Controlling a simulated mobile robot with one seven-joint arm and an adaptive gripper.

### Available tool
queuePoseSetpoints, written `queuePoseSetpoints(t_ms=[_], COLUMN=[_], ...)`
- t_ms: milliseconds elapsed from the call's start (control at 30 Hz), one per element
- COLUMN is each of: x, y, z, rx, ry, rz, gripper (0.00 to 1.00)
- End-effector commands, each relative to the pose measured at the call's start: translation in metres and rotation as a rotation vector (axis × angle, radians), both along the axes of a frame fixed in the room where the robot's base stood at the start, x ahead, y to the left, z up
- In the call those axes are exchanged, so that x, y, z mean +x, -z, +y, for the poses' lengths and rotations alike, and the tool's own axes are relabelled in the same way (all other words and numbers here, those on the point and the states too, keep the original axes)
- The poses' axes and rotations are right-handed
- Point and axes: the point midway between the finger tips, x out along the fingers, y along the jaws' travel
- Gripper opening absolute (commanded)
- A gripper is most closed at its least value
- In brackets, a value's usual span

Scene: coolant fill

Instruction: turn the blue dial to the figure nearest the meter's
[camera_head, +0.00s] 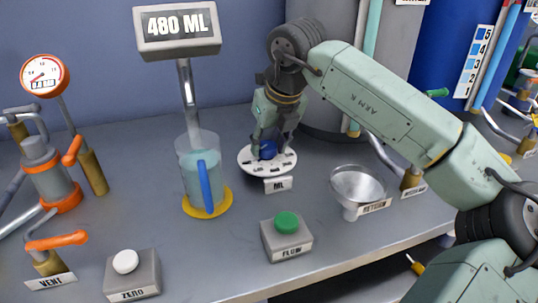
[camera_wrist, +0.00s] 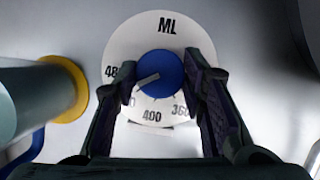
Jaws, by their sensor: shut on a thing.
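The meter (camera_head: 177,27) reads 480 ML above the jug. The blue dial (camera_head: 267,149) sits on a round white plate (camera_head: 248,165) with a tag ML. In the wrist view the blue dial (camera_wrist: 160,72) carries a pale pointer line aimed left and slightly down. It lies between a figure starting 48 (camera_wrist: 112,70) and a mostly hidden figure ending in 0. The figures 400 (camera_wrist: 151,116) and 360 (camera_wrist: 180,110) show lower down. My gripper (camera_head: 268,143) is shut on the dial, one finger on each side; the left finger covers part of the figures.
A jug of bluish liquid (camera_head: 201,172) stands left of the dial on a yellow ring (camera_head: 222,205). A green FLOW button (camera_head: 287,222) is in front, a RETURN funnel (camera_head: 357,186) to the right. A white ZERO button (camera_head: 125,262) and orange VENT handle (camera_head: 58,240) are front left.

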Motion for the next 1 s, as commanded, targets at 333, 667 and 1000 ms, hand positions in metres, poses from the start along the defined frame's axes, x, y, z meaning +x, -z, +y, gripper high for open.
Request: queuePoseSetpoints(t_ms=[333, 667, 1000], x=[0.0, -0.0004, -0.0003], y=[0.0021, 0.0003, -0.0007], z=[0.0017, 0.0028, 0.0027], rx=[0.0, 0.001, 0.003], ry=[0.27, 0.401, 0.429], rz=[-0.003, -0.001, 0.0], gripper=[0.1, 0.1, 0.1])
